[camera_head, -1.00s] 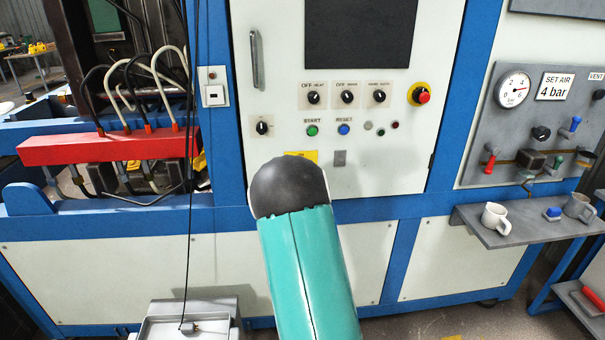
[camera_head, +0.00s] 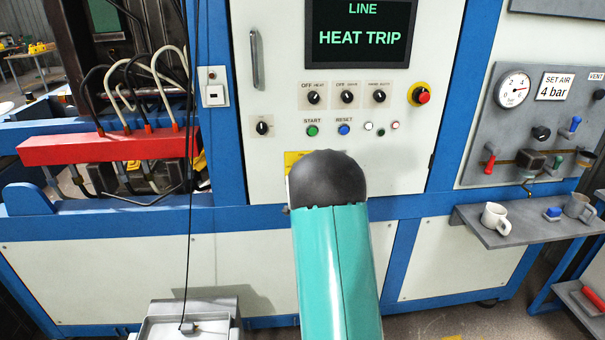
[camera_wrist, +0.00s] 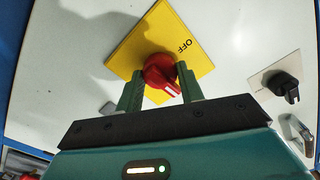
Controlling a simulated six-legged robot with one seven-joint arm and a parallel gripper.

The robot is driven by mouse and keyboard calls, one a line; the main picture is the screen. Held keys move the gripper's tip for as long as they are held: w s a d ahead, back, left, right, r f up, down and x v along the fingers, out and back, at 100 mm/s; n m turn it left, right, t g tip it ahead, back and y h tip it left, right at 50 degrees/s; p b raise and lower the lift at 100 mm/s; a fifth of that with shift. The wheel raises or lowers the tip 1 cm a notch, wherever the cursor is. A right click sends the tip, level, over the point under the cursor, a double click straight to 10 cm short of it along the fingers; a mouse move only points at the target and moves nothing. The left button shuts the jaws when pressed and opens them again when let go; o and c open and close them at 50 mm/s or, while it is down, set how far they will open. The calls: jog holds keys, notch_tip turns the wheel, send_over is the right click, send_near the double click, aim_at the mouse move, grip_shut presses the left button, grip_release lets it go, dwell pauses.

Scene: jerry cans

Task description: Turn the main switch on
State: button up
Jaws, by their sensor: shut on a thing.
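The main switch is a red rotary knob (camera_wrist: 160,72) on a yellow plate (camera_wrist: 140,40) marked OFF, clearest in the wrist view. My gripper (camera_wrist: 158,84) has its green fingers on either side of the knob and is shut on it. The knob's ridge points toward the lower right in that view. In the head view only the upper left part of the yellow plate (camera_head: 296,158) shows. My arm hides the knob and fingers there. The cabinet screen (camera_head: 360,37) is lit and reads LINE HEAT TRIP.
The panel above carries several black selectors (camera_head: 346,96), a green START button (camera_head: 313,130), a blue RESET button (camera_head: 344,129) and a red emergency stop (camera_head: 422,96). A shelf (camera_head: 520,232) with mugs juts out at right. A grey box (camera_head: 188,326) stands below left.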

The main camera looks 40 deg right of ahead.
jog(key=shift+m, duration=0.5)
jog(key=o, duration=1)
jog(key=shift+s, duration=0.1)
jog(key=v, duration=1.3)
jog(key=shift+s+a, duration=0.2)
jog(key=shift+a, duration=0.1)
